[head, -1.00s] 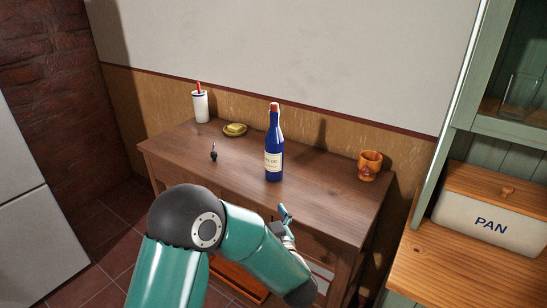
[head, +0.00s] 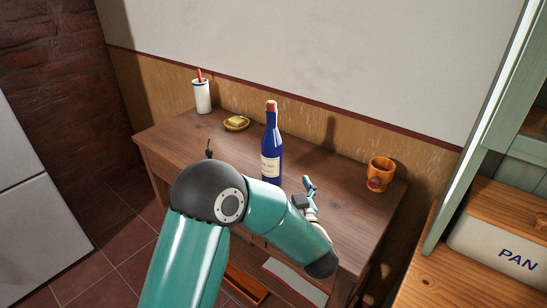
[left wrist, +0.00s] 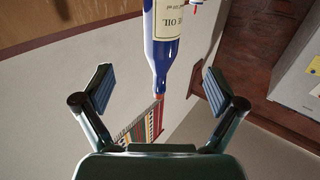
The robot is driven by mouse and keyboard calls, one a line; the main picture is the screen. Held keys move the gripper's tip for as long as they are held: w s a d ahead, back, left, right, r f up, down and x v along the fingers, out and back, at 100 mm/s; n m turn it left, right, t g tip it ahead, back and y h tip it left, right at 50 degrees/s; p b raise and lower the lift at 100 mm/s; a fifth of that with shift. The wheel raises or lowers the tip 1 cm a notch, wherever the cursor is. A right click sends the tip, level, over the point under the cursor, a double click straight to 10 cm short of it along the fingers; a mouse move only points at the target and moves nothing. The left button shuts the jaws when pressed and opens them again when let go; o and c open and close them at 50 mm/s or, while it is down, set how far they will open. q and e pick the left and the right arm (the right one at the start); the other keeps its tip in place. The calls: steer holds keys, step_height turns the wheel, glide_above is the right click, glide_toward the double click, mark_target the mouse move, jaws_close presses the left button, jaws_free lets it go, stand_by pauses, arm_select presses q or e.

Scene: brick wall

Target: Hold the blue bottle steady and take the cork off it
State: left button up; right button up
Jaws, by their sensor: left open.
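The blue bottle (head: 271,145) stands upright on the brown table, with a cream label and a reddish cork (head: 271,106) at its top. In the left wrist view the bottle (left wrist: 163,52) appears upside down, its cork (left wrist: 159,96) pointing down in the picture between the fingers. My left gripper (head: 306,194) is to the right of the bottle's lower part in the head view, apart from it. The left wrist view shows this gripper (left wrist: 159,89) open, its two fingers wide apart with nothing held. My right gripper is not in view.
The table (head: 347,207) also bears an orange mug (head: 380,174) at the right, a yellow-green dish (head: 236,123) and a white holder (head: 202,96) at the back left. A wall runs behind.

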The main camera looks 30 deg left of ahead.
mark_target(272, 152)
arm_select(q)
steer(key=p+x, duration=0.3)
steer(key=x, duration=1.1)
steer(key=shift+a, duration=0.25)
steer(key=c, duration=1.8)
steer(key=shift+w+r, duration=0.1)
jaws_close()
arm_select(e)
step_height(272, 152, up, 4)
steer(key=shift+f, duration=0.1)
arm_select(q)
steer(key=shift+r, duration=0.1)
